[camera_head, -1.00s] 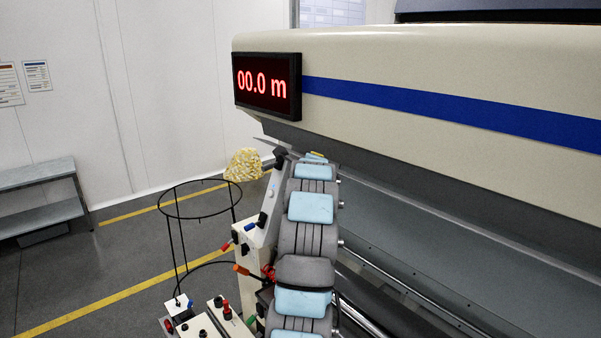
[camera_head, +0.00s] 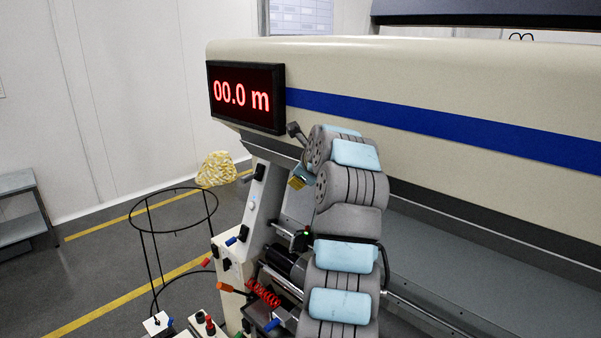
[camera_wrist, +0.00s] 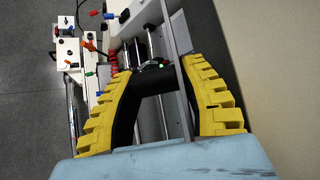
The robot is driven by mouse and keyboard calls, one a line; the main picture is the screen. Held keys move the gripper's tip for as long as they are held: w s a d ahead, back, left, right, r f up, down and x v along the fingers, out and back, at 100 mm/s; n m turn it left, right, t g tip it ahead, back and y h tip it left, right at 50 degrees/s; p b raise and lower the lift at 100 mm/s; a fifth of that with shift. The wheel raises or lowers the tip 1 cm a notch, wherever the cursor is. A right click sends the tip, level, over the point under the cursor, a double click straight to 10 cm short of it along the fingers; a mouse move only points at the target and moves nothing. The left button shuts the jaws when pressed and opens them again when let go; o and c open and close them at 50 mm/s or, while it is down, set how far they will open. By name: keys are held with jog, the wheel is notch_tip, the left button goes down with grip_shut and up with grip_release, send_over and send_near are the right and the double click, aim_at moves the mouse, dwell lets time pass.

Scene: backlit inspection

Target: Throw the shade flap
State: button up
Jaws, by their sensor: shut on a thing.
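The gripper is shut on this dark part, whose shape is mostly hidden between the fingers. I cannot tell whether it belongs to the shade flap. No flap stands out clearly in either view. A small green light (camera_wrist: 160,63) shows near the fingertips.
The cream machine (camera_head: 440,80) with a blue stripe fills the right. Its red display (camera_head: 245,96) reads 00.0 m. A white panel (camera_head: 254,205) with black switches, a red coiled cable (camera_head: 263,293) and a black wire hoop stand (camera_head: 174,207) are close by.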

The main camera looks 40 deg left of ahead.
jog(key=shift+w+g, duration=0.1)
jog(key=shift+g, duration=0.2)
dwell(0.4)
jog(key=o, duration=1.2)
jog(key=shift+d+r, duration=0.1)
jog(key=shift+s+d+r, duration=0.1)
jog(key=shift+s+d, duration=0.95)
jog(key=shift+d, duration=0.85)
jog(key=shift+s+d+r, duration=0.1)
jog(key=shift+s+d, duration=0.9)
jog(key=shift+d, duration=0.85)
jog(key=shift+s+d+r, duration=0.1)
jog(key=shift+s+d, duration=0.95)
jog(key=shift+d, duration=0.85)
